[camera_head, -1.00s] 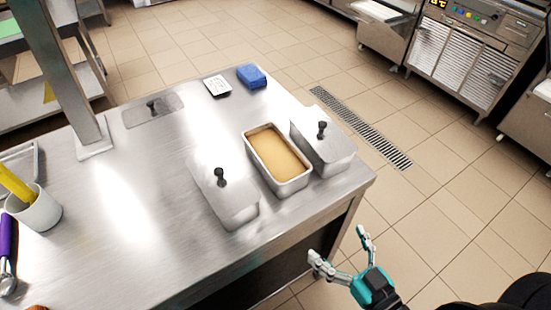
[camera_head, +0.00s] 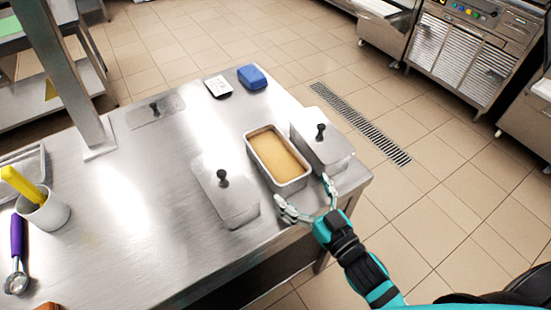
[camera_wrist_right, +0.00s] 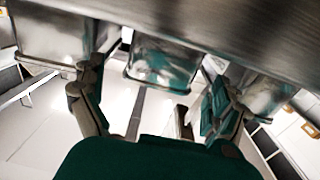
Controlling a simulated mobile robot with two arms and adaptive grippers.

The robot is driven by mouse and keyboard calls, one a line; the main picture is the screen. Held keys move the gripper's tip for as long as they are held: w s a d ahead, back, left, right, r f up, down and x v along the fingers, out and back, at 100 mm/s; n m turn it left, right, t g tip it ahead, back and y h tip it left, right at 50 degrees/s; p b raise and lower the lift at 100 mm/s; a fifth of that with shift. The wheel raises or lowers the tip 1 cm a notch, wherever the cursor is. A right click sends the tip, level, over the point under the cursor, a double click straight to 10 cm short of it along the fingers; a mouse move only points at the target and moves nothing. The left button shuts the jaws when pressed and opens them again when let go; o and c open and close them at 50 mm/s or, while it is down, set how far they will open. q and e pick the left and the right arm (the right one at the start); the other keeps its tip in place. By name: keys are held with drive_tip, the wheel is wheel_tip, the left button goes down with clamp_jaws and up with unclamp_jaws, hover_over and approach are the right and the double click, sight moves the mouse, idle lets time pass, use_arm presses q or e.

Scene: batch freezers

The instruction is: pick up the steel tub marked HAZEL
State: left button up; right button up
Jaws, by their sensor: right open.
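Three steel tubs stand side by side near the table's right corner. The left tub (camera_head: 232,205) and the right tub (camera_head: 325,152) have lids with black knobs. The middle tub (camera_head: 290,184) is open and holds a tan filling. No HAZEL marking is readable on any of them. My right gripper (camera_head: 304,195) is open and empty at the near end of the middle tub, its fingers spread to either side. In the right wrist view a steel tub (camera_wrist_right: 163,65) shows between the open fingers. Whether they touch it I cannot tell. My left gripper is not in view.
A loose steel lid (camera_head: 156,110), a small black-and-white item (camera_head: 218,87) and a blue block (camera_head: 252,77) lie toward the back. A white cup (camera_head: 44,211) and a purple-handled scoop (camera_head: 17,250) are at left. The table's middle is clear.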

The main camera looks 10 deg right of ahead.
sight(295, 185)
drive_tip(key=x, duration=0.2)
drive_tip(key=p+x, duration=0.1)
drive_tip(key=x, duration=0.1)
drive_tip(key=shift+w+a+f, duration=0.1)
drive_tip(key=shift+a+f, duration=0.1)
drive_tip(key=shift+a, duration=0.1)
drive_tip(key=shift+w+a+f, duration=0.15)
drive_tip(key=shift+w, duration=0.3)
drive_tip(key=shift+s, duration=0.1)
drive_tip(key=shift+c, duration=1)
drive_tip(key=c, duration=1.3)
